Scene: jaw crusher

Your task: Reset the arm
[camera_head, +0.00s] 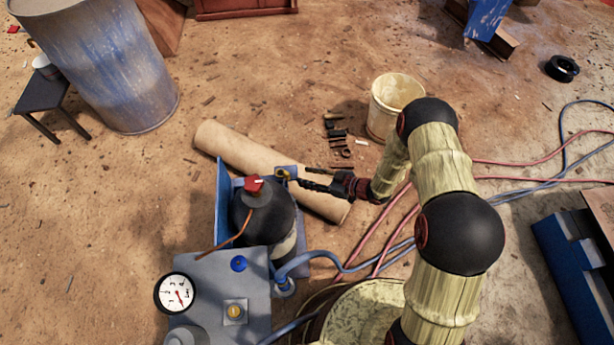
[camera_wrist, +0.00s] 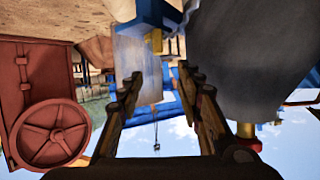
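My arm reaches in from the lower right in the head view. My gripper (camera_head: 305,176) is just right of a small yellow fitting on a blue block (camera_head: 286,172), beside a dark rounded tank (camera_head: 268,222) with a red knob (camera_head: 254,186). The two fingers are spread apart, and nothing shows between them. In the wrist view, which looks upside down, the fingers (camera_wrist: 157,82) also stand apart. A large grey curved surface (camera_wrist: 250,60) fills the upper right there. I cannot tell from these views whether a fingertip touches the fitting.
A grey unit (camera_head: 215,285) with a dial gauge (camera_head: 178,293) stands in front. A tan roll (camera_head: 235,148) lies behind my gripper. A cream bucket (camera_head: 393,105), small dark parts (camera_head: 337,133) and hoses (camera_head: 540,165) are around. The dirt floor at left is mostly clear.

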